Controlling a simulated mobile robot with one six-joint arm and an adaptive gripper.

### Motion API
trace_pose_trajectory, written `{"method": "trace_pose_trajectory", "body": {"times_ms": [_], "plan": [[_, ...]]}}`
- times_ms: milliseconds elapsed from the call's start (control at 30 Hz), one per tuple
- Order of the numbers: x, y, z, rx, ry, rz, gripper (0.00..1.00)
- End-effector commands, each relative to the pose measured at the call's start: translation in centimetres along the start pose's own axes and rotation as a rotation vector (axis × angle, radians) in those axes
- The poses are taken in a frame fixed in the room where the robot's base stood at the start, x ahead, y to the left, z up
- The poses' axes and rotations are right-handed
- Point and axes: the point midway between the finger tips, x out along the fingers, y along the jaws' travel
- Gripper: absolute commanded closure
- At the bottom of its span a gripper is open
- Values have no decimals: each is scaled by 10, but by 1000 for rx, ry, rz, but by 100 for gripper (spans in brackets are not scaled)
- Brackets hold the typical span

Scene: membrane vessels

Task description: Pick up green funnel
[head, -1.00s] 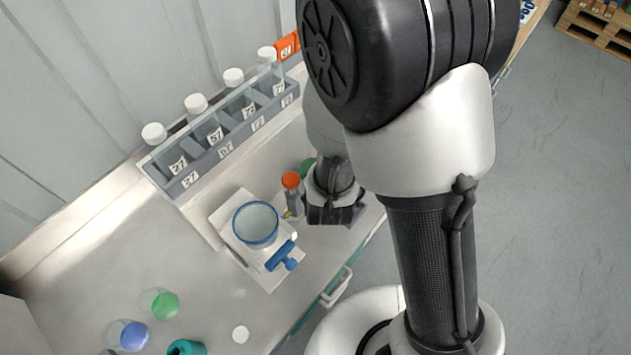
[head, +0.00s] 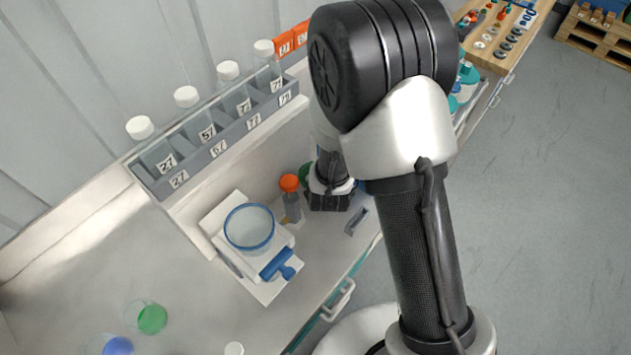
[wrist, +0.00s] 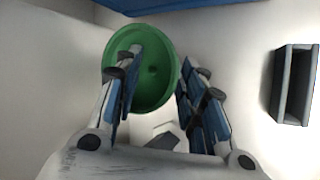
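The green funnel (wrist: 150,86) shows in the wrist view as a round green disc with a small dark spot near its middle. My gripper (wrist: 160,62) is open. Its left finger overlaps the disc in the picture, and its right finger is at the disc's right edge; I cannot tell whether either touches it. In the head view a small piece of green (head: 305,172) shows beside my gripper (head: 329,205), mostly hidden by it and by the orange-capped bottle.
The orange-capped bottle (head: 291,203) stands just left of my gripper. A blue-rimmed vessel (head: 249,228) on a white stand is further left. A grey rack (head: 215,147) with white-capped bottles runs behind. A small grey holder (wrist: 295,85) lies to the right.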

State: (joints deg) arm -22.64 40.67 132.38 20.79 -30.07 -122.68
Motion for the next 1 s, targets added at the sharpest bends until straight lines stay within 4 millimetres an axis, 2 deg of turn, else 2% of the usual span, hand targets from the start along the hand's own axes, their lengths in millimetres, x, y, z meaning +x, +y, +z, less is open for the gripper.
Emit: {"method": "trace_pose_trajectory", "body": {"times_ms": [267, 800, 1000], "plan": [[3, 1, 0, 0, 0, 1, 63], [3, 0, 0, 0, 0, 0, 99], [3, -1, 0, -1, 1, -3, 100]]}}
